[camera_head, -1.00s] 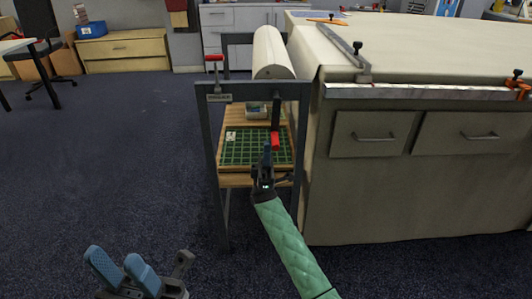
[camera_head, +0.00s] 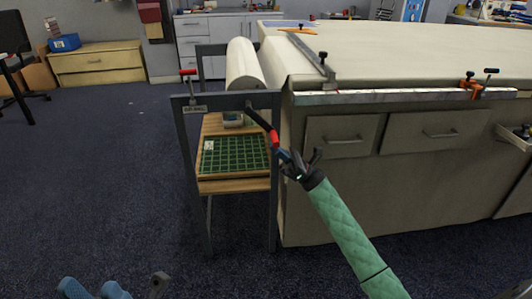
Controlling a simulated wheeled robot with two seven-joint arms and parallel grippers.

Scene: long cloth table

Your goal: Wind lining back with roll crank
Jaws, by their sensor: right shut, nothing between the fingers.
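The pale lining roll (camera_head: 243,66) lies across a dark grey stand (camera_head: 182,140) at the table's left end. The roll crank (camera_head: 262,123) has a black arm running down and to the right from the stand's front bar, ending in a red handle (camera_head: 274,138). My right gripper (camera_head: 283,156) is shut and empty, with its fingertips close below the red handle; I cannot tell whether they touch.
A red-topped lever (camera_head: 188,72) with a label stands at the stand's left corner. A wooden shelf with a green grid mat (camera_head: 236,155) is inside the stand. The cloth table (camera_head: 400,60) has a metal rail and clamps along its edge.

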